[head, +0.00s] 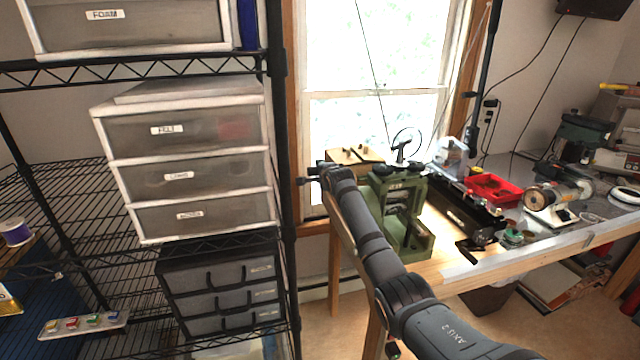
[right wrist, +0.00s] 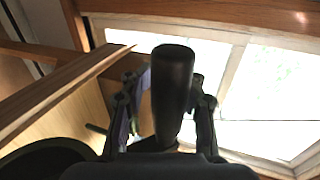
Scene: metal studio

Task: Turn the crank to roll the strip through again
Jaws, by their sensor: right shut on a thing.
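The green rolling mill (head: 418,243) stands at the table's left front corner, partly behind my right arm. My right gripper (head: 318,173) is to the left of the mill, in front of the window frame. In the right wrist view, the gripper (right wrist: 166,108) is shut on the black crank handle (right wrist: 172,80), with one finger on each side of it. The handle's dark end (head: 300,181) pokes out left of the gripper in the head view. The rest of the crank is hidden by the gripper and arm. I cannot make out the strip. My left gripper is not in view.
A wire shelf (head: 283,215) with drawer units stands close left of the gripper. The window frame (head: 300,130) is behind it. A wooden block (head: 352,156), red tray (head: 494,190) and small lathe-like machine (head: 550,200) are on the table (head: 480,268).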

